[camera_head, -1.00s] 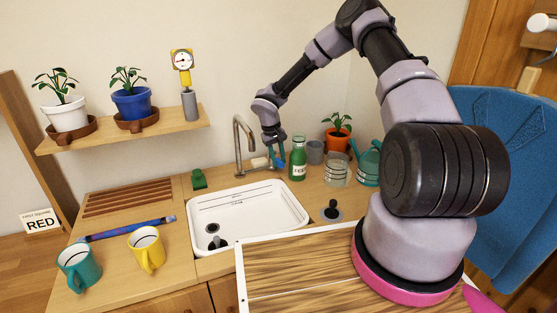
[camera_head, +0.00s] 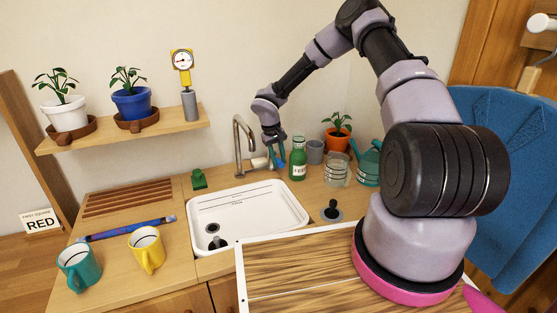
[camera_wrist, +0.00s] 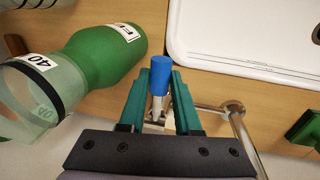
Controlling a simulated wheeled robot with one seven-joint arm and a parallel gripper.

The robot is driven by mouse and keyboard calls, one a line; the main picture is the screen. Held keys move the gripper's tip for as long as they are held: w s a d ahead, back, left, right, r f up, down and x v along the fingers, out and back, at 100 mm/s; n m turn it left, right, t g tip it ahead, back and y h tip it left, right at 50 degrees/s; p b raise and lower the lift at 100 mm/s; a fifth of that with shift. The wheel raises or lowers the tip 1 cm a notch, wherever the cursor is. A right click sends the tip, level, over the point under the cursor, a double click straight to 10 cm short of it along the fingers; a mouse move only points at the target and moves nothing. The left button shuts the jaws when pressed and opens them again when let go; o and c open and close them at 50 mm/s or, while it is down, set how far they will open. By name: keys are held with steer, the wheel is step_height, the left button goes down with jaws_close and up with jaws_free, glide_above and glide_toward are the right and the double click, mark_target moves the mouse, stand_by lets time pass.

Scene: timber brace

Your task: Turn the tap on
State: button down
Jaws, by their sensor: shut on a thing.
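The metal tap (camera_head: 238,145) stands behind the sink, with its curved spout over the basin. Its lever has a blue end (camera_wrist: 160,75), which shows in the wrist view between my teal fingers. My gripper (camera_head: 277,158) reaches down beside the tap, just right of it, and is shut on the lever. In the wrist view my gripper (camera_wrist: 161,92) has one finger on each side of the lever, and the tap's metal pipe (camera_wrist: 235,108) is to the right. I see no water stream from the spout.
A green bottle (camera_head: 298,160) stands close to the right of my gripper, with a clear jar (camera_head: 337,172), a grey cup (camera_head: 315,152) and a teal watering can (camera_head: 369,165) beyond it. The white sink (camera_head: 280,205) lies in front. A green object (camera_head: 198,180) is left of the tap.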

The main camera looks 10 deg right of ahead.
stand_by(0.5)
steer(key=shift+w+r+g+h, duration=0.2)
steer(key=shift+r+g, duration=0.25)
steer(key=shift+g, duration=0.2)
steer(key=shift+w+r+g+h, duration=0.1)
steer(key=shift+w+r+g, duration=0.1)
steer(key=shift+r+g, duration=0.35)
steer(key=c, duration=0.9)
jaws_free()
steer(key=v, duration=1)
steer(key=shift+r, duration=0.3)
steer(key=shift+w+a, duration=0.1)
steer(key=shift+w, duration=0.05)
